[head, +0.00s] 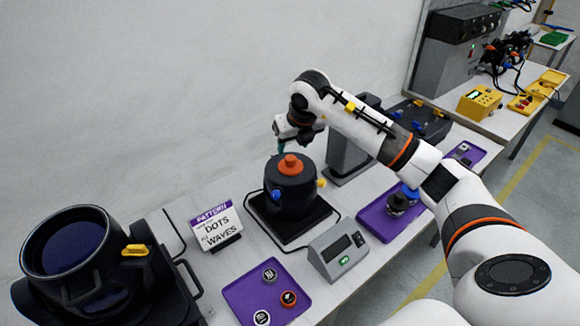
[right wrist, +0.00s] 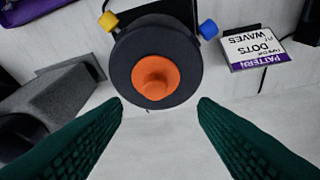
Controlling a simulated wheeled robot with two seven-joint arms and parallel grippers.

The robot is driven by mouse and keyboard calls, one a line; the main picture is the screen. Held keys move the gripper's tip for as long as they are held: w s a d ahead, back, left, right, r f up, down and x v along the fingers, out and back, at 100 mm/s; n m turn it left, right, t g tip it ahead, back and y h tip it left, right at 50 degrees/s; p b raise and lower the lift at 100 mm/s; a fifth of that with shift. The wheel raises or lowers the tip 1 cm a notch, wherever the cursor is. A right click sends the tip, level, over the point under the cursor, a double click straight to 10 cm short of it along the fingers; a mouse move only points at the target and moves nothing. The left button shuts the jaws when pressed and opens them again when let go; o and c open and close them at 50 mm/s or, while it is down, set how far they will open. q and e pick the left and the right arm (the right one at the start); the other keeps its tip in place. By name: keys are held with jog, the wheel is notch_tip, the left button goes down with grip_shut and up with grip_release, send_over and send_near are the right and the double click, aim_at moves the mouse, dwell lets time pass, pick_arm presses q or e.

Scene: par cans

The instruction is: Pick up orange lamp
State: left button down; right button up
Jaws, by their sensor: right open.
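An orange round piece with a raised knob (head: 290,164), which fits the orange lamp best, sits on top of an upright dark can (head: 291,188). In the right wrist view the orange piece (right wrist: 155,77) is seen from above, centred on the can's dark round top (right wrist: 122,74). My right gripper (head: 282,148) is above and just behind the can in the head view. Its green fingers (right wrist: 160,103) are spread apart with nothing between them, and the orange piece shows just beyond the tips. My left gripper is not in view.
The can has blue and yellow side knobs and stands on a black base (head: 291,229). A "PATTERN" sign (head: 216,228), a grey display box (head: 338,249) and a purple tray (head: 240,293) with round discs are nearby. A big black lamp housing (head: 100,265) stands left.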

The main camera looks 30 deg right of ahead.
aim_at(291, 158)
jog(key=x, duration=0.2)
jog(key=shift+w+f+p, duration=0.2)
jog(key=shift+f+p, duration=0.1)
jog(key=shift+f, duration=0.05)
jog(key=shift+w+d+f+p, duration=0.1)
jog(key=shift+d+f+p, duration=0.05)
jog(key=shift+f+p, duration=0.15)
jog(key=p+x, duration=0.2)
jog(key=x, duration=0.1)
jog(key=shift+d+f, duration=0.25)
jog(key=shift+w+f, duration=0.2)
jog(key=shift+f, duration=0.25)
grip_shut()
